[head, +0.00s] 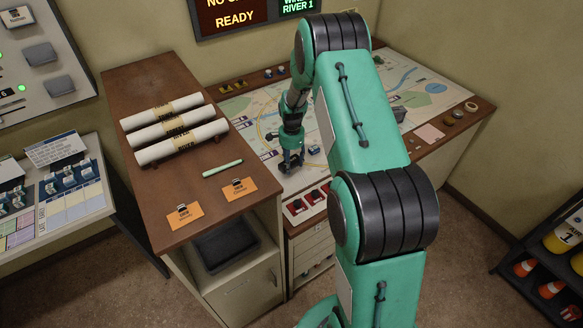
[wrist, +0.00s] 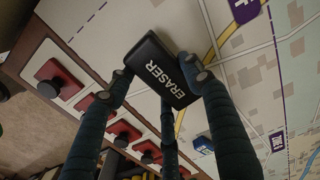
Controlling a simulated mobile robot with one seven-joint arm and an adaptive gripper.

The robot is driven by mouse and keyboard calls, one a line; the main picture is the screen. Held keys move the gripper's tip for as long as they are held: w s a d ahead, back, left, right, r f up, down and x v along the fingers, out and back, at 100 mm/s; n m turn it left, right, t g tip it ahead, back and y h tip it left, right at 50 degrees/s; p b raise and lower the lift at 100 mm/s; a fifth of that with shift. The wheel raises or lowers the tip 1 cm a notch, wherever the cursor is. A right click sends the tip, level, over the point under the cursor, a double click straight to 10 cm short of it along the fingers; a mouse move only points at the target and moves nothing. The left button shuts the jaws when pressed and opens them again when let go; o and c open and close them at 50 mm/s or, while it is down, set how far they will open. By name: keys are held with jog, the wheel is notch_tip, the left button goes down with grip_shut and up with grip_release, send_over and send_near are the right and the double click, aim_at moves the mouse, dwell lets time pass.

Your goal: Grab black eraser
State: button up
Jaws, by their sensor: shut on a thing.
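The black eraser (wrist: 162,70), with white "ERASER" lettering, is between my fingers in the wrist view. My gripper (wrist: 160,84) is shut on it, with fingers at its left and right ends and another finger beneath it in the picture. In the head view my gripper (head: 290,162) is low over the front part of the map table (head: 262,120). The eraser cannot be made out clearly there. Whether it touches the map or is held just above it, I cannot tell.
Red switches (head: 308,200) line the table's front edge beside my gripper. A small blue block (head: 314,150) lies on the map to the right. A wooden cabinet (head: 150,84) at the left bears rolled charts (head: 168,128), a green stick (head: 222,168) and orange cards (head: 239,189).

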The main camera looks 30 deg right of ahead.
aim_at(292, 162)
notch_tip(292, 162, up, 7)
jog(key=shift+f, duration=0.15)
dwell(0.9)
